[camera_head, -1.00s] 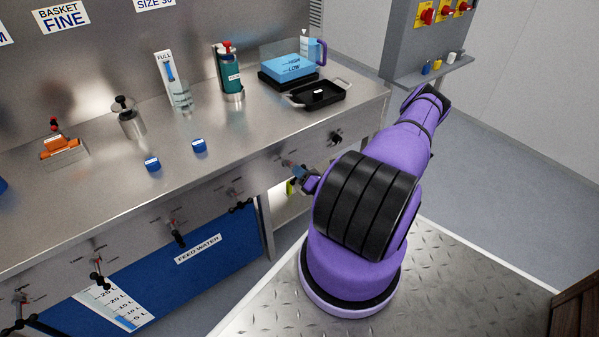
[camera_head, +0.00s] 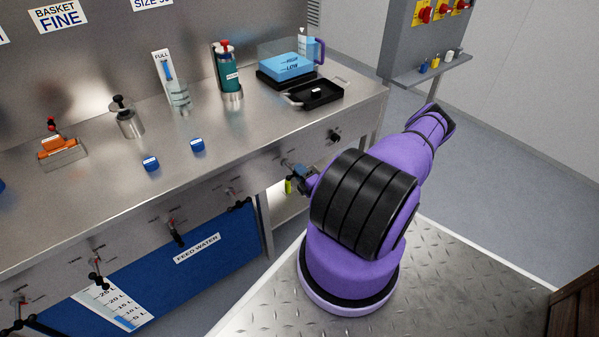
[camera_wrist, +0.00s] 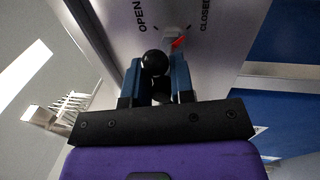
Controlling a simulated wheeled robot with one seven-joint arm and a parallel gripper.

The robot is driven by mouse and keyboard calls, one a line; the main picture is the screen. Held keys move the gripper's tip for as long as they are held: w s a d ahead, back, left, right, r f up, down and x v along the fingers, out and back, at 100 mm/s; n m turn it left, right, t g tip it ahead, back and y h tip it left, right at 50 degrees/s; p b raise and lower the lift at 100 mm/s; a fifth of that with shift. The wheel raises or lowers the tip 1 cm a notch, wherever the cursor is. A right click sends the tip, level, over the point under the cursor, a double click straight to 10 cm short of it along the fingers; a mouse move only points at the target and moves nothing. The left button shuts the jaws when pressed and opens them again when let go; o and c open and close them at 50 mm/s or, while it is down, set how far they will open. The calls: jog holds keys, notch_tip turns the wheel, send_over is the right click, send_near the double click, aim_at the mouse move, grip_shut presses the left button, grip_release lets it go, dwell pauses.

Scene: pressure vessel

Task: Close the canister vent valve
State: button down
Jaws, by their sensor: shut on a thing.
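The vent valve handle with a round black knob (camera_wrist: 155,63) shows in the wrist view, on a grey panel between the printed words OPEN and CLOSED. A red pointer (camera_wrist: 179,42) at its hub sits between the words, nearer CLOSED. My gripper (camera_wrist: 157,76) is shut on the handle, with the knob between its blue fingers. In the head view my gripper (camera_head: 299,173) is at the bench's front panel, and my arm hides part of the valve there. The label naming this valve is not readable.
Other valve handles (camera_head: 174,232) stick out along the front panel to the left. A black valve knob (camera_head: 334,136) is to the right.

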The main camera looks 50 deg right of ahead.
jog(key=shift+m, duration=0.4)
jog(key=c, duration=1.1)
grip_release()
jog(key=shift+c, duration=0.2)
jog(key=v, duration=1)
jog(key=shift+s, duration=0.35)
jog(key=shift+a, duration=0.1)
